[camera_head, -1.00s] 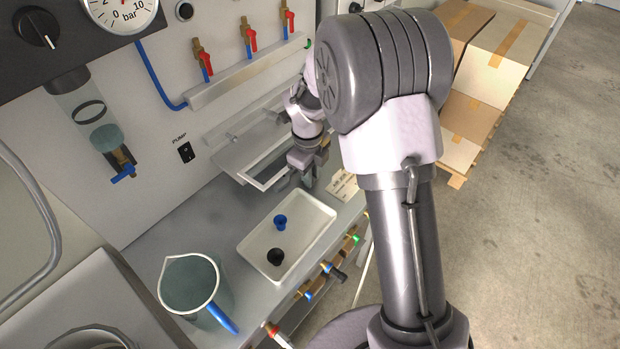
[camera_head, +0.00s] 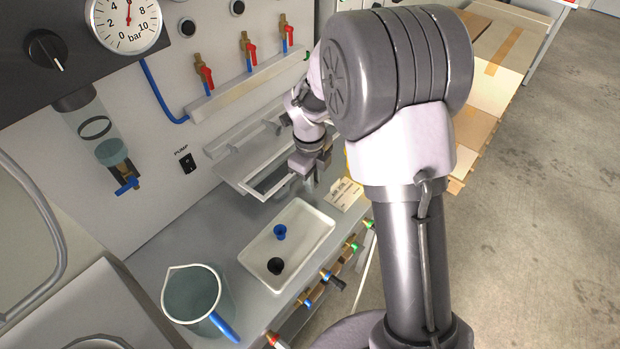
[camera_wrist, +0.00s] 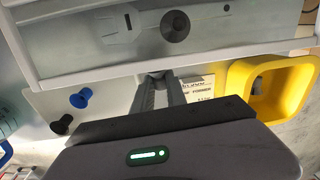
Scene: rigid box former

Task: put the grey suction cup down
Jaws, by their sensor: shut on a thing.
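My gripper (camera_head: 309,182) points down over the bench, just beyond the far right corner of the white tray (camera_head: 318,225). In the wrist view my gripper's fingers (camera_wrist: 157,93) are closed together on the grey suction cup (camera_wrist: 153,76), of which only a small grey part shows at the tips. In the head view the cup cannot be made out. A blue suction cup (camera_head: 280,232) and a black suction cup (camera_head: 275,266) stand apart in the tray. They also show at the left of the wrist view, blue (camera_wrist: 81,98) and black (camera_wrist: 62,125).
A jug (camera_head: 195,292) stands front left. Valves line the bench's front edge.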

